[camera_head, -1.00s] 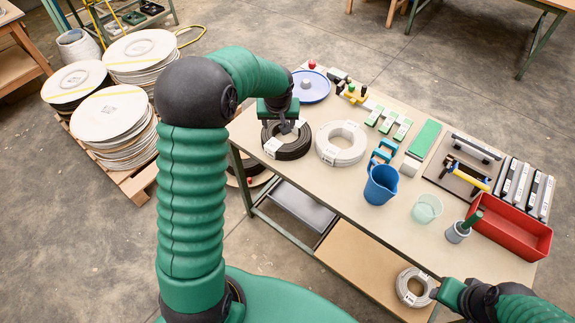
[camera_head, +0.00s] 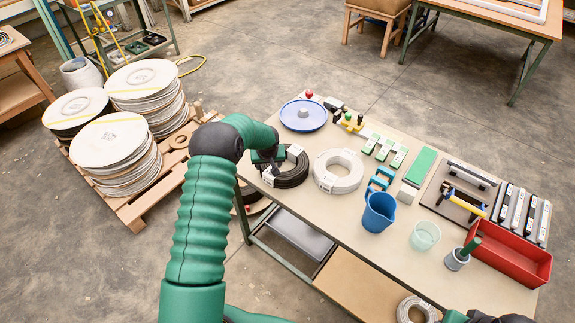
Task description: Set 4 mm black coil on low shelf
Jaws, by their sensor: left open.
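The black coil (camera_head: 292,172) lies flat on the tabletop near its left end, with a white label on it. My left gripper (camera_head: 270,171) is open at the coil's left side, close over its rim. Its fingertips are partly hidden, and I cannot tell whether they touch the coil. The low shelf (camera_head: 355,283) is a tan board under the table. A grey coil (camera_head: 407,309) lies at its near end, cut by the picture's bottom edge. My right gripper (camera_head: 453,316) barely shows at the bottom right; its fingers are unclear.
A white coil (camera_head: 338,171) lies right of the black one. A blue jug (camera_head: 379,212), a clear cup (camera_head: 425,235) and a red tray (camera_head: 508,257) stand further right. A blue dish (camera_head: 303,116) is behind. A grey tray (camera_head: 300,236) sits low under the table's left end.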

